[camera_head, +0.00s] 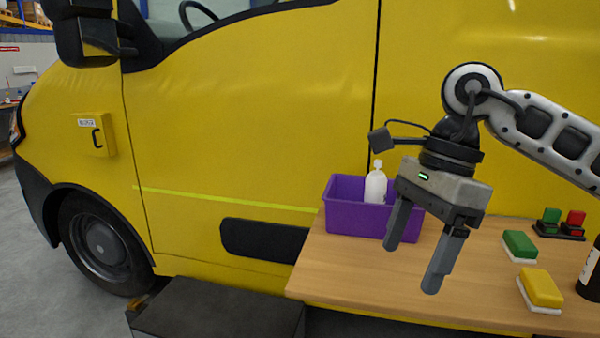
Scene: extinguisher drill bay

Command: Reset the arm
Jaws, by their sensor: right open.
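My right gripper (412,265) comes in from the right on my right arm (545,125). Its two fingers point down and stand apart, with nothing between them. It hangs over the wooden table (340,272), in front of the right part of a purple bin (345,215), and hides some of that bin. A white bottle (375,186) stands upright in the bin. My left gripper is not in view.
A yellow van (240,120) fills the background behind the table. Right on the table are a green sponge (519,244), a yellow sponge (541,287), a dark bottle (592,275) and a green and red button block (561,225). A dark step (215,310) lies left of the table.

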